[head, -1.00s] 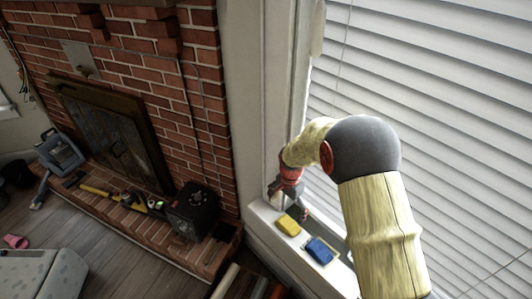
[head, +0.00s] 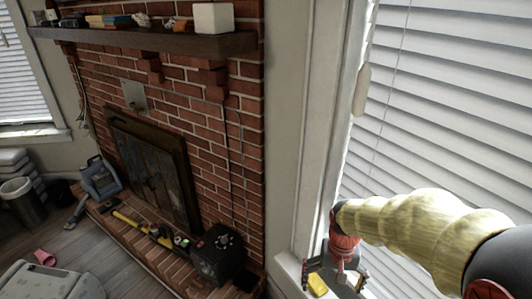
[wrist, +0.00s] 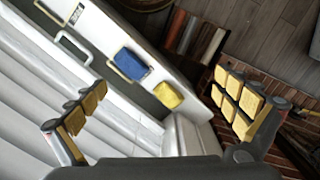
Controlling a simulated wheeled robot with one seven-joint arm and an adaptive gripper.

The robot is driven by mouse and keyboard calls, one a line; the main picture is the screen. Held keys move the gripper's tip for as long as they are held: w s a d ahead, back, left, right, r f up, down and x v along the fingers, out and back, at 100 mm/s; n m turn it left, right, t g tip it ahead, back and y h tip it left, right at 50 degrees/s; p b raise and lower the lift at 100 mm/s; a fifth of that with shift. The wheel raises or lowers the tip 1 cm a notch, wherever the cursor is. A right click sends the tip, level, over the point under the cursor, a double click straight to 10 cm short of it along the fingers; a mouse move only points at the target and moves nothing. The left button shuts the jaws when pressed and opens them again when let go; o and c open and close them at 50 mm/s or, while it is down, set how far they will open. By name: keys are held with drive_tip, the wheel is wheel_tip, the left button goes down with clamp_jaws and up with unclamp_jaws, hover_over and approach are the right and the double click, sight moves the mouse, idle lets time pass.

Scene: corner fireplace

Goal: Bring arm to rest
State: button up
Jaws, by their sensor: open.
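My gripper (head: 340,278) hangs at the lower right of the head view, in front of the window and above the white window sill. In the wrist view its two fingers with yellow pads stand wide apart, and the gripper (wrist: 158,105) is open with nothing between the pads. My arm reaches in from the right edge of the head view, roughly level, with the wrist turned down.
A yellow block (wrist: 168,95) and a blue block (wrist: 131,64) lie on the sill (wrist: 190,72) below my gripper. White blinds (head: 450,110) are close beside my arm. The brick fireplace (head: 200,130), with a loaded mantel (head: 150,40), stands left.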

drive_tip(key=s+r+n+t, duration=0.1)
drive_tip(key=s+r+t, duration=0.2)
drive_tip(key=s+r, duration=0.4)
drive_tip(key=s+r+n+t, duration=0.1)
drive_tip(key=s+r+t, duration=0.2)
drive_tip(key=s+r, duration=0.3)
wheel_tip(320, 180, up, 6)
drive_tip(key=shift+s+d+f, duration=0.15)
drive_tip(key=shift+s+d, duration=0.2)
